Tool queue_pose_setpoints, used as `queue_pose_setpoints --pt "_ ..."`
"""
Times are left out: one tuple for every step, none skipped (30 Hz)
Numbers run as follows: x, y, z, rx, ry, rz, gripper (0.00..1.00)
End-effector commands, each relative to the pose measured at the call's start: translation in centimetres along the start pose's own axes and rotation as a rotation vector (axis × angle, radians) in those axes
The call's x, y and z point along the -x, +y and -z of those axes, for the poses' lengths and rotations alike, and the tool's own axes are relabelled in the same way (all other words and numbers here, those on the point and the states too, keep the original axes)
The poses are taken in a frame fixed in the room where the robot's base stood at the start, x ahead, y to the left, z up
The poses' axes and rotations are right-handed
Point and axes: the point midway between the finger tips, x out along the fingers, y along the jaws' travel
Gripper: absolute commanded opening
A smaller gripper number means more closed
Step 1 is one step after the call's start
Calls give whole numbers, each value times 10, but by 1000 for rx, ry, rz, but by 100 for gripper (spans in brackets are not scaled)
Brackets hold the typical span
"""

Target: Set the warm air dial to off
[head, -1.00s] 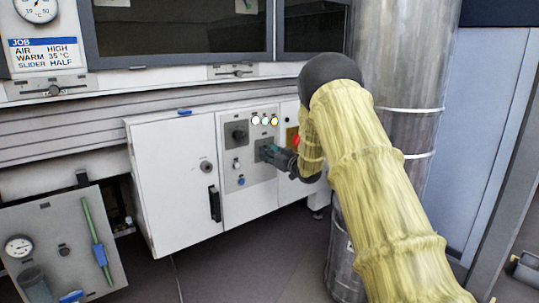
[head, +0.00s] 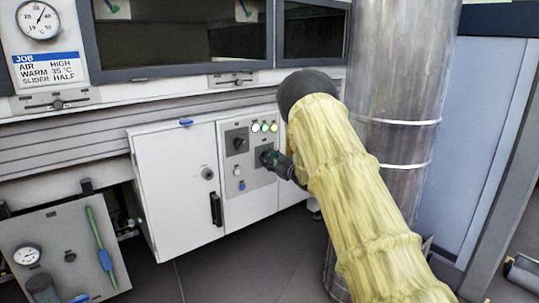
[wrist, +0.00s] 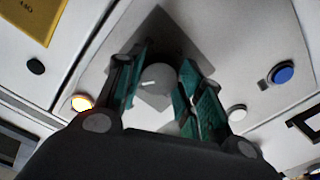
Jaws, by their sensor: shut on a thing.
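My gripper (head: 267,158) is at the control panel on the white cabinet front, at the lower right dial. In the wrist view, the round grey dial (wrist: 160,78) sits between the teal finger pads of my gripper (wrist: 163,92), which is shut on it. A short white mark on the dial points left in that view. I cannot read any label, so the frames do not show whether this is the warm air dial or what its setting is. A second dark dial (head: 238,142) is on the panel, up and left of my gripper.
A blue button (wrist: 282,73) and a white button (wrist: 237,112) are close by. A job card (head: 45,69) reads AIR HIGH, WARM 35 °C, SLIDER HALF.

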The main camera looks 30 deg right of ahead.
Motion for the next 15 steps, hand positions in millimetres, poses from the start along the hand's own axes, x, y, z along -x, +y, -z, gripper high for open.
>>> queue_pose_setpoints --pt "0 1 3 44 -3 3 13" --pt "0 1 3 72 -3 3 13" --pt "0 1 3 110 -2 3 13" --pt "0 1 3 138 -2 2 13" --pt "0 1 3 167 -2 3 13" --pt "0 1 2 205 -3 3 13" --pt "0 0 2 235 -3 4 13" --pt "0 0 2 263 -3 4 13" --pt "0 0 2 301 -2 3 13" --pt "0 0 2 329 -1 3 13" --pt "0 0 2 357 -2 4 13" --pt "0 0 1 395 -3 4 13" --pt "0 0 1 424 -3 4 13" --pt "0 0 1 453 -2 4 13" --pt "0 0 2 491 -1 4 13"
